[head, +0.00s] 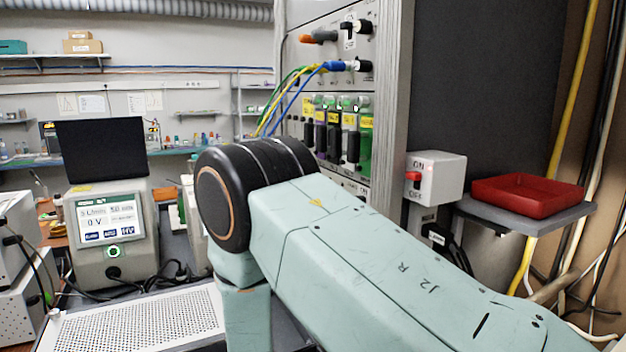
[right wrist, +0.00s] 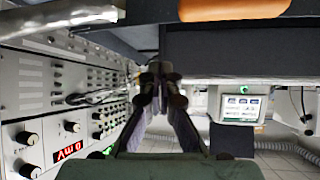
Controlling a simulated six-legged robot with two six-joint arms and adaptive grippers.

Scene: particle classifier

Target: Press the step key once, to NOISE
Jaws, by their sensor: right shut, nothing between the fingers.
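I cannot pick out the step key or the word NOISE in either view. In the right wrist view, an instrument panel on the left carries black knobs (right wrist: 30,138) and a red-lit display (right wrist: 68,140) with an mV reading. My right gripper (right wrist: 158,70) is shut and empty in the right wrist view, with the panel to its left; I cannot tell the gap. In the head view, my right arm crosses the middle and hides the lower rack; its gripper is out of sight there. My left gripper is in neither view.
A tall rack (head: 395,100) with colored cables stands behind my arm. A switch box (head: 436,180) and red tray (head: 525,194) are at the right. A screen unit (head: 110,225) showing 0 V stands at the left, behind a perforated white plate (head: 140,318).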

